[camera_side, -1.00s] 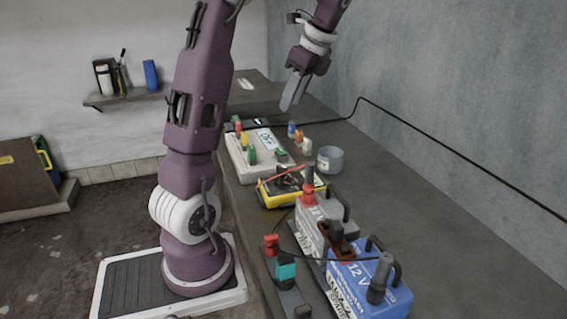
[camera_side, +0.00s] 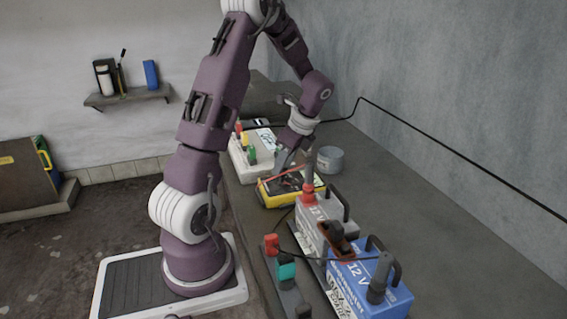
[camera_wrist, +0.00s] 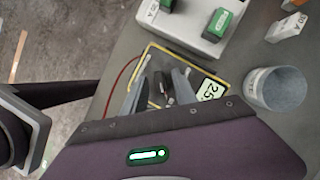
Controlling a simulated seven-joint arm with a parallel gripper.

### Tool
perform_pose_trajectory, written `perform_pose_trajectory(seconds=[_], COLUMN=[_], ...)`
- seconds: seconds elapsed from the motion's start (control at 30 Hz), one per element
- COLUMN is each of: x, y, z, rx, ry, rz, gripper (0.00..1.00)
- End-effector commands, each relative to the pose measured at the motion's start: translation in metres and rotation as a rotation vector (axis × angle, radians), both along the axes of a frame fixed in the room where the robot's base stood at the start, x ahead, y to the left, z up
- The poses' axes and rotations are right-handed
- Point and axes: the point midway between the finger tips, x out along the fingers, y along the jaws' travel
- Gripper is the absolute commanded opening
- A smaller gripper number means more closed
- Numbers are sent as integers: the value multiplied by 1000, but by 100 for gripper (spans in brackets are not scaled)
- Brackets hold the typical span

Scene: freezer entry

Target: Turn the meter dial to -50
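My gripper (camera_side: 284,166) points down just above the meter. In the wrist view my gripper's (camera_wrist: 160,88) two grey fingers stand apart on either side of the dial. I cannot tell whether they touch it.
A white fuse box (camera_side: 240,160) with coloured switches stands behind the meter. A grey cup (camera_side: 330,160) is to its right. Two 12 V batteries, one grey (camera_side: 312,232) and one blue (camera_side: 362,285), stand in front with cables. The bench to the right is clear.

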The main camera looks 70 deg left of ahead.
Motion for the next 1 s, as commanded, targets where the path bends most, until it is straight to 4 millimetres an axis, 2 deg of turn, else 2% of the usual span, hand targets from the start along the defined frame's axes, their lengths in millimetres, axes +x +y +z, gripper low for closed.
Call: perform_pose_trajectory(seconds=[0.1,0.27,1.0], x=[0,0,1], y=[0,0,0], z=[0,1,1], rx=[0,0,1], ry=[0,0,-1], rz=[0,0,63], gripper=[32,0,0])
